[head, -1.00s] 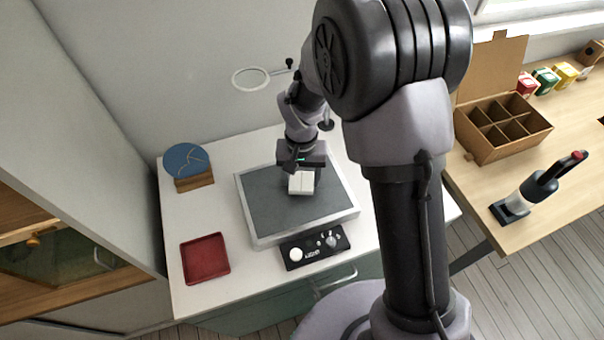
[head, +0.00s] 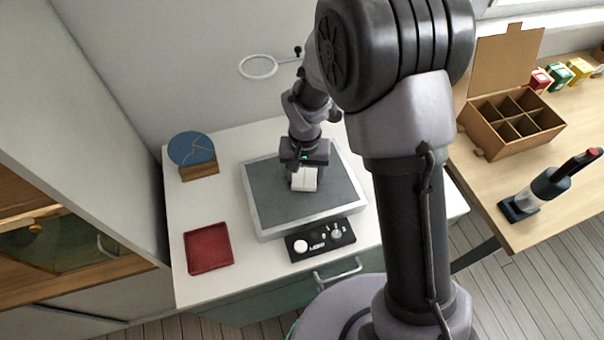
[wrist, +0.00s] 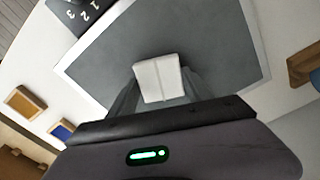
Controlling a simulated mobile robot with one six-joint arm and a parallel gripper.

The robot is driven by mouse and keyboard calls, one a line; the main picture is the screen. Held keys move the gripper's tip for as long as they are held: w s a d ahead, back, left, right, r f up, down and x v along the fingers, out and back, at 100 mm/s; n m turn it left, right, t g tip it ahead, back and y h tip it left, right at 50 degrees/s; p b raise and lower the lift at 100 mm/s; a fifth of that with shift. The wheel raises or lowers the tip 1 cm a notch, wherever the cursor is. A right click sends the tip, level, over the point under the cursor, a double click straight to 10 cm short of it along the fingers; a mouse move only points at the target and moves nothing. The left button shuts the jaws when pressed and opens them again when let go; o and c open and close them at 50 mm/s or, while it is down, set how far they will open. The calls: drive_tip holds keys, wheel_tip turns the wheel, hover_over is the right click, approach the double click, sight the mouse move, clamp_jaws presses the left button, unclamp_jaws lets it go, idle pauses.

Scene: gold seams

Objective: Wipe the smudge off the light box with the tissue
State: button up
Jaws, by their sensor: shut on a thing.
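The light box (head: 262,205) is a flat dark grey panel with a pale frame on the white worktop. It also fills the middle of the wrist view (wrist: 225,60). My gripper (head: 304,170) is over the right part of the panel. It is shut on the tissue (head: 304,181), a white folded pad with a line down its middle. The tissue shows between the fingers in the wrist view (wrist: 159,77). I cannot tell whether it touches the panel. No smudge can be made out on the visible panel; the part under the tissue and gripper is hidden.
A black control box (head: 320,240) with knobs sits at the panel's front edge. A red tray (head: 208,248) lies front left. A blue plate with gold seams (head: 190,149) stands on a wooden block at back left. A ring (head: 258,67) juts from the wall. A divided cardboard box (head: 510,125) stands right.

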drive_tip(key=shift+w+d, duration=0.1)
drive_tip(key=shift+d, duration=0.2)
drive_tip(key=shift+d+r+p, duration=0.2)
drive_tip(key=shift+d+p, duration=0.15)
drive_tip(key=shift+p, duration=0.05)
drive_tip(key=r, duration=0.1)
drive_tip(key=r+p, duration=0.1)
drive_tip(key=r, duration=0.1)
drive_tip(key=shift+a+r+p, duration=0.25)
drive_tip(key=shift+r+p, duration=0.1)
drive_tip(key=shift+p, duration=0.05)
drive_tip(key=shift+w+d+r+p, duration=0.1)
drive_tip(key=shift+r+p, duration=0.5)
drive_tip(key=shift+r, duration=0.1)
drive_tip(key=shift+r+p, duration=1)
drive_tip(key=shift+r, duration=0.4)
